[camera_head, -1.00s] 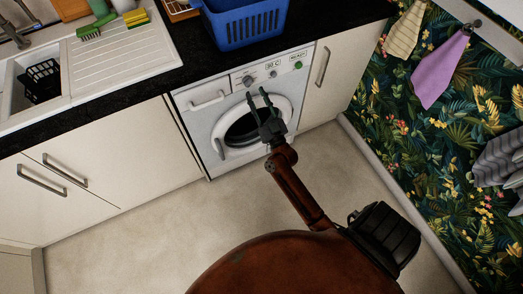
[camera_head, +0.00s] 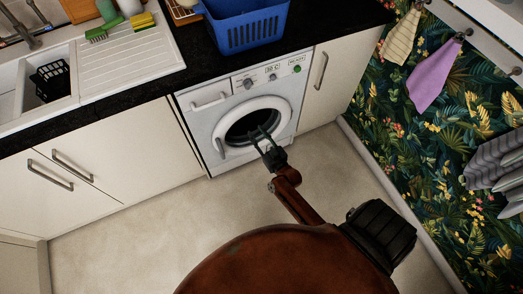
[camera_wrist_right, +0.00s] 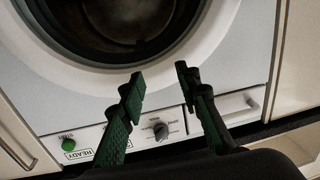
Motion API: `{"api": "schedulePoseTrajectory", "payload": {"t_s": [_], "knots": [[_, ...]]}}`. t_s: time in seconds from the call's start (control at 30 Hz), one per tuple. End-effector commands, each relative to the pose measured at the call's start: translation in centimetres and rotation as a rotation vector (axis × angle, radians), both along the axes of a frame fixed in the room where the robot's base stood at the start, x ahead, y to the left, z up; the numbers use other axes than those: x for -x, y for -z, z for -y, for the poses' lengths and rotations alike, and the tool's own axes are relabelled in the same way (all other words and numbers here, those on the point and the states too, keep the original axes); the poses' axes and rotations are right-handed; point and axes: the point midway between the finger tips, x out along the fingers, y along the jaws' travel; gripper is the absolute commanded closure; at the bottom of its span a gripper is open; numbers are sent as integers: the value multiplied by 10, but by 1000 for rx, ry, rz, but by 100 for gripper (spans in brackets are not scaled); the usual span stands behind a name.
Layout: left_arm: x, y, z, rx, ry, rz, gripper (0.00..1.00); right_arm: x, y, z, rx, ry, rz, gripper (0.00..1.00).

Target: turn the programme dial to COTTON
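The white washing machine (camera_head: 205,125) stands under the counter with its round door shut. Its top panel carries two knobs, a left dial (camera_head: 248,84) and a right dial (camera_head: 272,77), with a 30 C label above the right one. In the wrist view, upside down, one dial (camera_wrist_right: 161,131) shows between the fingers; its pointer setting is too small to read. The other is hidden, apparently behind a finger. My right gripper (camera_head: 257,134) is open and empty in front of the door, below the panel and apart from both dials; its fingers also show in the wrist view (camera_wrist_right: 159,72).
A green START button (camera_head: 297,69) and a READY label (camera_head: 297,60) are at the panel's right. A drawer handle (camera_head: 209,102) is at its left. A blue basket (camera_head: 245,28) stands on the counter above. The floor (camera_head: 140,220) in front is clear.

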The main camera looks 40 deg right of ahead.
Motion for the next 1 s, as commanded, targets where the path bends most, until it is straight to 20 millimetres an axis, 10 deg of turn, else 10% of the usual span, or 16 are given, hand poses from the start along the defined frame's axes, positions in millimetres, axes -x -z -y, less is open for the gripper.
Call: {"api": "schedulePoseTrajectory", "payload": {"t_s": [0.5, 1.0], "knots": [[-9, -15, 0, 0, 0, 15, 60, 35, 73, -13, -10, -37, -186, 70], [-9, -15, 0, 0, 0, 15, 60, 41, 84, -14, -11, -42, -211, 70]]}}
